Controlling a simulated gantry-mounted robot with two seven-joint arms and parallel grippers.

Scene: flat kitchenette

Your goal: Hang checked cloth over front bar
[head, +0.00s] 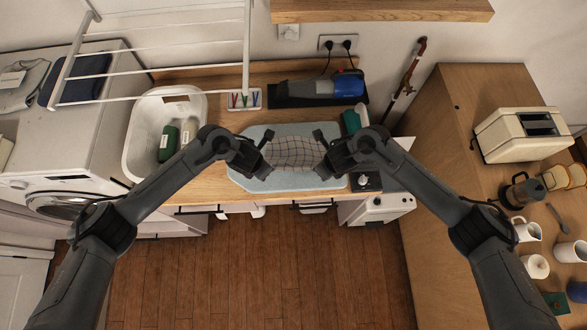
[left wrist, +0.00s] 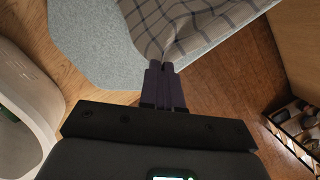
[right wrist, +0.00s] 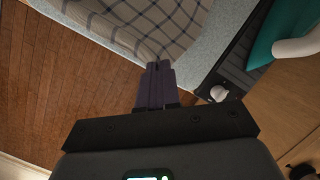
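The checked cloth (head: 293,152), pale grey with dark lines, is stretched between my two grippers above a grey-blue pad on the counter. My left gripper (head: 268,160) is shut on its left corner; the left wrist view shows the cloth (left wrist: 185,25) bunched at the closed fingers (left wrist: 165,70). My right gripper (head: 322,160) is shut on its right corner; the cloth (right wrist: 140,25) also runs into the closed fingers (right wrist: 157,75) in the right wrist view. A white rack with several bars hangs at upper left; its lowest, front bar (head: 150,97) is bare.
The grey-blue pad (head: 240,175) lies on the wooden counter. A blue-and-black appliance (head: 315,88) and small tray of pegs (head: 236,106) are behind. A wooden table (head: 440,120) with a toaster is right.

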